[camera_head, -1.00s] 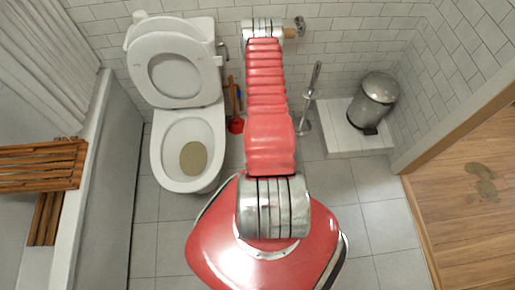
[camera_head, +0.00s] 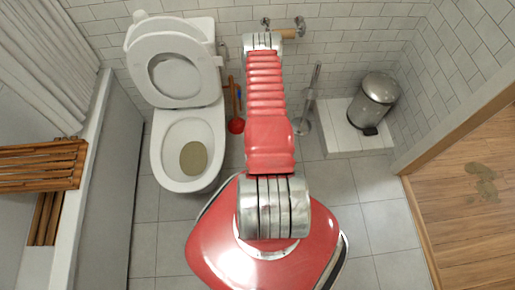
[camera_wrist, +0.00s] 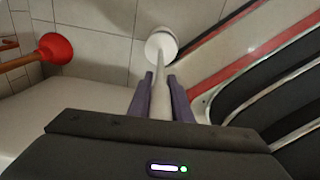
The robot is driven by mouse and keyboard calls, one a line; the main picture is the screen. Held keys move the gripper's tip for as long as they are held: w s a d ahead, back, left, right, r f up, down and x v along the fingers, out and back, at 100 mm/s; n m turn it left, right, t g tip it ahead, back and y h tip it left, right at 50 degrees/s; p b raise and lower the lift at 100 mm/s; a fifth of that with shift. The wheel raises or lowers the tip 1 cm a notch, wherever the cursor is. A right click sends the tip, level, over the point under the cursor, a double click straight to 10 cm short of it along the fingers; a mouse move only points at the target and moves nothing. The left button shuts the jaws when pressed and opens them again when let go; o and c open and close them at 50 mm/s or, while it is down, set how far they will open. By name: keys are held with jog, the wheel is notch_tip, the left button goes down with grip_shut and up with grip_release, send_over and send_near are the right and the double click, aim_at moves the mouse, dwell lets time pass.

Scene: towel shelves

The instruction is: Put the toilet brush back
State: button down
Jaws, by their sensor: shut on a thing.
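In the wrist view my gripper (camera_wrist: 160,98) has purple fingers closed on the pale grey shaft of the toilet brush (camera_wrist: 160,75). A white round end (camera_wrist: 160,45) shows at the far end of the shaft, over grey tiles. In the head view my gripper is hidden behind my red arm. A thin, tilted grey handle with a round grey base (camera_head: 304,127) shows just right of my arm, near the white step. I cannot tell from the head view whether it is the held brush or its stand.
A red plunger (camera_head: 236,125) stands between the toilet (camera_head: 189,150) and my arm; it also shows in the wrist view (camera_wrist: 55,48). A metal bin (camera_head: 374,100) stands on the white step (camera_head: 345,143). A paper holder (camera_head: 290,32) is on the wall.

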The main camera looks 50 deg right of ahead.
jog(key=shift+f, duration=0.2)
jog(key=c, duration=1.6)
grip_release()
jog(key=shift+r, duration=0.1)
jog(key=shift+s+d+r, duration=0.1)
jog(key=shift+d+r, duration=0.05)
jog(key=shift+r, duration=3.05)
jog(key=shift+d+r, duration=0.15)
jog(key=shift+r, duration=3)
